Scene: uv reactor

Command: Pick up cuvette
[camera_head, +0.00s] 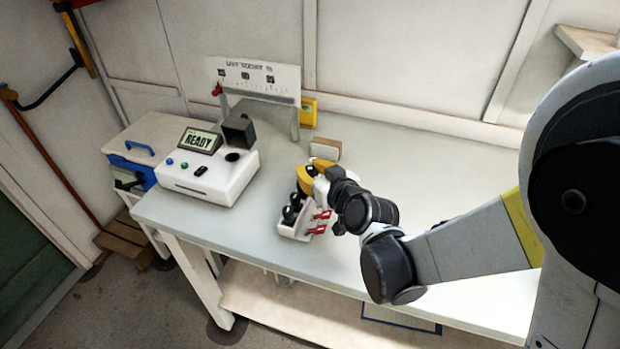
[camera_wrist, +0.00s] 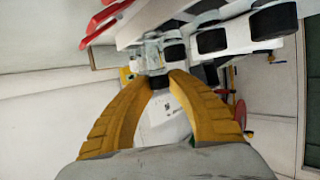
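The white rack (camera_head: 291,233) stands on the bench near its front edge and holds clear cuvettes with black caps. In the wrist view the caps stand in a row, such as one at the upper right (camera_wrist: 273,20). My gripper (camera_head: 308,178) is at the rack, seen from the side in the head view. In the wrist view its yellow fingers (camera_wrist: 162,80) converge on the black cap of a cuvette (camera_wrist: 158,81) at the row's near end. The tips appear to touch the cap on both sides. The lower part of that cuvette is partly hidden.
A white reader (camera_head: 215,180) with a READY screen (camera_head: 200,141) and a dark open lid stands left of the rack. Red clips (camera_head: 320,221) stick out from the rack's right side. A small box (camera_head: 325,149) stands behind. The bench right of my arm is clear.

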